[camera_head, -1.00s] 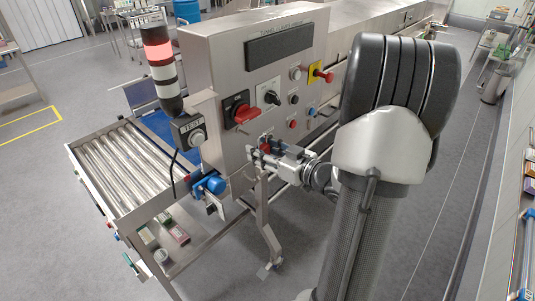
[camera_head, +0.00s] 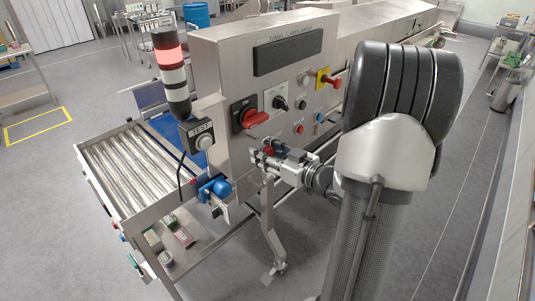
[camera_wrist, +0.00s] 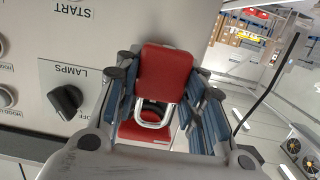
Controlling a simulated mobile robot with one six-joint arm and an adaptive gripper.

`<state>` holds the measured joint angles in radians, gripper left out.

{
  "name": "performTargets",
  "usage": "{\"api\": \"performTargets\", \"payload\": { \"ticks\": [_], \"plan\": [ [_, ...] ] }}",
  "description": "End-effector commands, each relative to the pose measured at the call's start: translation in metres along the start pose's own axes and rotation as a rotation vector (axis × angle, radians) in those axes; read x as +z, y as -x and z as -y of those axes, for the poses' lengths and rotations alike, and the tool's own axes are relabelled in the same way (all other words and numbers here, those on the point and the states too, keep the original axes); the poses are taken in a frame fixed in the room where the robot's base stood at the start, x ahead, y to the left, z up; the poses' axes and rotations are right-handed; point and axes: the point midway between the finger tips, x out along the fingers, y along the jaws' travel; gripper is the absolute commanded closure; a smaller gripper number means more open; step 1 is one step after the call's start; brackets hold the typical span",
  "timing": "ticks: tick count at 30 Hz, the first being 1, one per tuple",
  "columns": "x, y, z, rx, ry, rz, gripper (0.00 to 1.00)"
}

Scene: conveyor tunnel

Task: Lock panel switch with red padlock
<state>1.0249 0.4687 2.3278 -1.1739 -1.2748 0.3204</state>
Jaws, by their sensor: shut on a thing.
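The panel switch (camera_head: 250,115) is a black and red rotary switch on the steel cabinet front, its red handle sticking out. My gripper (camera_head: 262,152) is just below and in front of it. In the wrist view, the blue-padded fingers of my gripper (camera_wrist: 164,100) are shut on the red padlock (camera_wrist: 166,72), one on each side of its body. The silver shackle (camera_wrist: 155,117) points toward the red switch handle (camera_wrist: 145,132), which shows behind it. I cannot tell whether the shackle touches the handle or passes through it.
The LAMPS knob (camera_wrist: 65,99) is beside the padlock. A red mushroom button on a yellow plate (camera_head: 324,78) is farther right on the panel. The grey TEST box (camera_head: 199,139) and signal tower (camera_head: 170,70) stand left. The roller conveyor (camera_head: 125,170) lies lower left.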

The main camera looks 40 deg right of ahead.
Motion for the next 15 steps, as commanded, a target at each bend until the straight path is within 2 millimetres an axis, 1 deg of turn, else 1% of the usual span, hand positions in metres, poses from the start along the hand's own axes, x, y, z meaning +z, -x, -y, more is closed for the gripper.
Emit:
{"api": "performTargets", "payload": {
  "ticks": [15],
  "plan": [
    [-0.003, -0.021, 0.001, -0.001, 0.001, 0.0, 1.0]
  ]
}}
